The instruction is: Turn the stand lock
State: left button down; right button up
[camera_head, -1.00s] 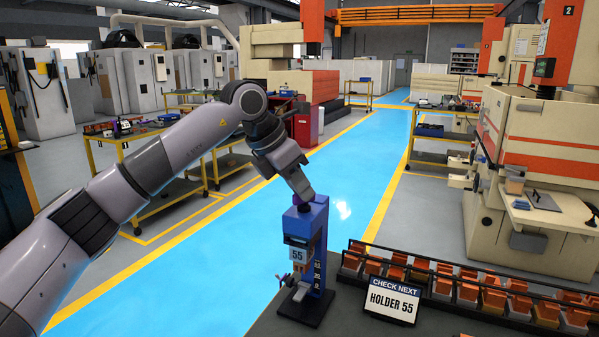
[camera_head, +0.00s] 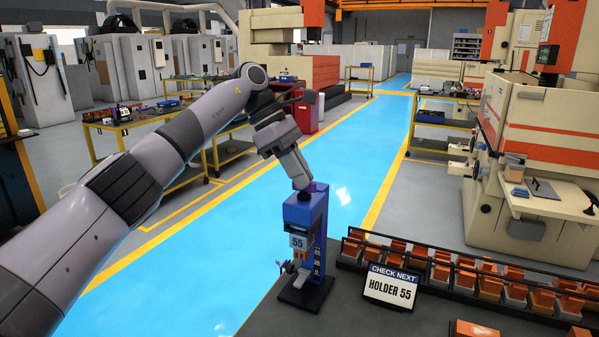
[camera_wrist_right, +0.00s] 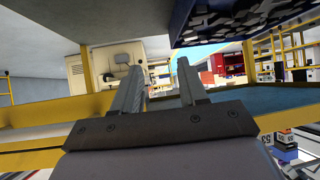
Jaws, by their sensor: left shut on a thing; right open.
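The blue stand (camera_head: 305,220) is upright near the left end of the dark bench top and carries a holder labelled 55 (camera_head: 299,242). How far the lock is turned cannot be told. My right gripper (camera_wrist_right: 160,85) is open and empty in the right wrist view, away from the stand. It is not in the head view.
A sign reading "CHECK NEXT HOLDER 55" (camera_head: 391,286) stands right of the stand. Behind it a black rack (camera_head: 435,290) holds several orange electrodes. The bench top (camera_head: 335,318) in front of the stand is clear.

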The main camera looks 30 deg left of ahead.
pick_arm(q)
jog(key=c, duration=1.1)
grip_release()
jog(key=shift+c, duration=0.2)
jog(key=shift+r, duration=3)
jog(key=shift+r, duration=0.1)
